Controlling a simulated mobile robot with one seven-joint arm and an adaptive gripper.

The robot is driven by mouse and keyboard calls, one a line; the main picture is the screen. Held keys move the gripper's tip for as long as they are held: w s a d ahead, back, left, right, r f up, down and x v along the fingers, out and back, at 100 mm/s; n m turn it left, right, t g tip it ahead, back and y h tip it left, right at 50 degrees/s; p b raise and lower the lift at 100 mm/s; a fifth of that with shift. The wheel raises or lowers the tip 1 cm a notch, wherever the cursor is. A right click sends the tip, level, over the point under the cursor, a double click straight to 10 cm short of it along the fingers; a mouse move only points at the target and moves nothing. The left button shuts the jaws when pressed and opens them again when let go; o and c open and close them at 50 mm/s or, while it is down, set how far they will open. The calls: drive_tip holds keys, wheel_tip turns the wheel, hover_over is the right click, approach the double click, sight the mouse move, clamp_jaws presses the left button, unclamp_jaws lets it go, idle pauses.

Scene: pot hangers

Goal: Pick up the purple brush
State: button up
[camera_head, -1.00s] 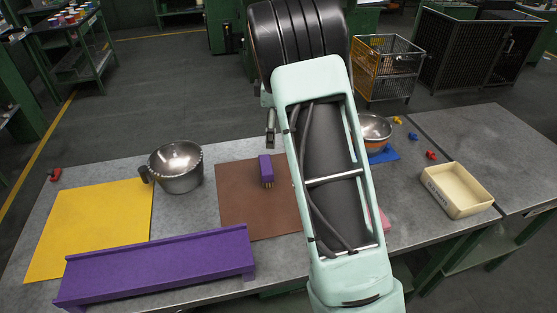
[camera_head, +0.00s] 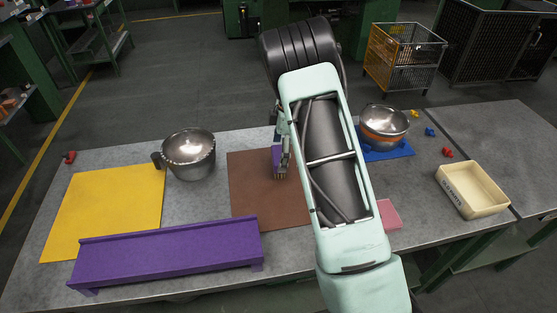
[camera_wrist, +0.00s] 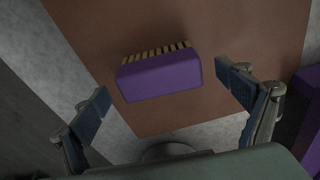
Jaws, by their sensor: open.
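The purple brush (camera_wrist: 160,78) has a block body and a row of tan bristles, and it stands over the brown mat (camera_wrist: 215,30). In the wrist view it lies ahead of and between the two open fingers of my gripper (camera_wrist: 168,98), touching neither. In the head view the brush (camera_head: 277,157) is partly hidden behind my gripper (camera_head: 284,150), which is beside it at the mat's upper edge. Nothing is held.
A long purple shelf (camera_head: 165,252) lies in front of the mat. A steel pot (camera_head: 188,155) stands left, near a yellow mat (camera_head: 105,210). Right of my arm are a bowl (camera_head: 384,125) on a blue mat, a pink item (camera_head: 388,215) and a cream tray (camera_head: 473,190).

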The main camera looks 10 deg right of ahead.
drive_tip(key=shift+a+f, duration=0.15)
drive_tip(key=shift+f, duration=1.05)
drive_tip(key=c, duration=1.3)
drive_tip(key=shift+r, duration=0.1)
drive_tip(key=shift+w+r, duration=0.1)
drive_tip(key=shift+r, duration=0.5)
drive_tip(key=s+r, duration=0.1)
drive_tip(key=r, duration=0.1)
drive_tip(key=s+r+b, duration=0.1)
drive_tip(key=s+r, duration=0.1)
drive_tip(key=r, duration=0.1)
drive_tip(key=s+r, duration=0.2)
drive_tip(key=shift+a+r, duration=0.2)
drive_tip(key=shift+r, duration=0.05)
drive_tip(key=s+r+b, duration=0.1)
drive_tip(key=s+r, duration=0.3)
drive_tip(key=s, duration=0.5)
drive_tip(key=shift+a+b, duration=0.25)
drive_tip(key=shift+b, duration=0.1)
